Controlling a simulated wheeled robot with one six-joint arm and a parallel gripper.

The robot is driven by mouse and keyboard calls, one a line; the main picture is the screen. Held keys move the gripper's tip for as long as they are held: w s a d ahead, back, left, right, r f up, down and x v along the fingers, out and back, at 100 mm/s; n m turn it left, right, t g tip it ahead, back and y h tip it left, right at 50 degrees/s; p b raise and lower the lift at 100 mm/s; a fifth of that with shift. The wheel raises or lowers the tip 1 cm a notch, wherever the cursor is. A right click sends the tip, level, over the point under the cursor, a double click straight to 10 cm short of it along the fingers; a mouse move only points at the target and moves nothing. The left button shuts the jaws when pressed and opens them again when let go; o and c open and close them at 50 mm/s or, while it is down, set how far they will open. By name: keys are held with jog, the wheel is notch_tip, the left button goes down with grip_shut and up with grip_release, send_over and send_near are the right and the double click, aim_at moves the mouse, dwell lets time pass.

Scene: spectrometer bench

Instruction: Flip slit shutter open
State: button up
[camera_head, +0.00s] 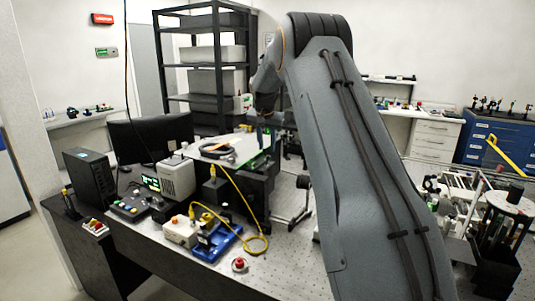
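My gripper (264,137) hangs from the far end of my arm, above the right part of a light-topped instrument (248,148) on the bench. The fingers are small and dark here, and I cannot tell how far apart they are. A thin bright green strip (266,142) shows close to the fingertips. I cannot make out the slit shutter or its position. Part of the area right of the gripper is hidden behind my arm.
A yellow cable (238,192) loops across the perforated bench (283,262). A blue-based device (215,242) and a red button (239,264) stand at the front. A monitor (150,138) is left. Optical parts and a black stand (505,225) crowd the right.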

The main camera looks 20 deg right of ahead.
aim_at(268, 157)
jog(key=shift+p+x, duration=1.2)
jog(key=shift+x, duration=1.7)
jog(key=shift+c, duration=0.5)
grip_shut()
